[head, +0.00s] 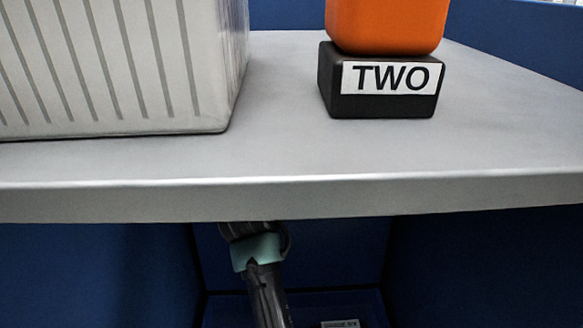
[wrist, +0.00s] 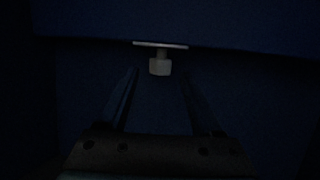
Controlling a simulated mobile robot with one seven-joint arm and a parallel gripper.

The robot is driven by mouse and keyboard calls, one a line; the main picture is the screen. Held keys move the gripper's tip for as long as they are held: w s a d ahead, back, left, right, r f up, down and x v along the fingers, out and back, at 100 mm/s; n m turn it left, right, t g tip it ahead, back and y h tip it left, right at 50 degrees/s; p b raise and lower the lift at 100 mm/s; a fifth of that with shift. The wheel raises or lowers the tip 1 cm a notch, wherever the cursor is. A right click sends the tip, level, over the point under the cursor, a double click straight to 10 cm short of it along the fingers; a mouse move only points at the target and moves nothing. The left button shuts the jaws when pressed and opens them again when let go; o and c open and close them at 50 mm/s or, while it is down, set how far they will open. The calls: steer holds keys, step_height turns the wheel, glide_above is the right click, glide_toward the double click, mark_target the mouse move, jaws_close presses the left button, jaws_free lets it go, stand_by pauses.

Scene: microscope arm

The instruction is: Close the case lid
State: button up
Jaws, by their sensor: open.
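No case lid can be made out for certain in either view. In the dark wrist view my gripper (wrist: 158,84) is open, with its two fingers apart and nothing between them that I can see. A small pale knob (wrist: 159,67) on a thin light plate (wrist: 160,45) shows just beyond the fingertips, roughly centred between them. Whether it belongs to the case is unclear. In the head view my arm runs under the grey table, and the gripper itself is hidden there.
The grey table (head: 280,150) has its front edge above my arm. A white ribbed box (head: 110,70) stands on its left. A black block marked TWO (head: 335,108) stands right of centre with an orange object (head: 388,25) on top. Blue panels (head: 90,270) enclose the space underneath.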

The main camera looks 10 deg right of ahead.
steer(key=shift+x, duration=1.2)
jaws_close()
stand_by(0.6)
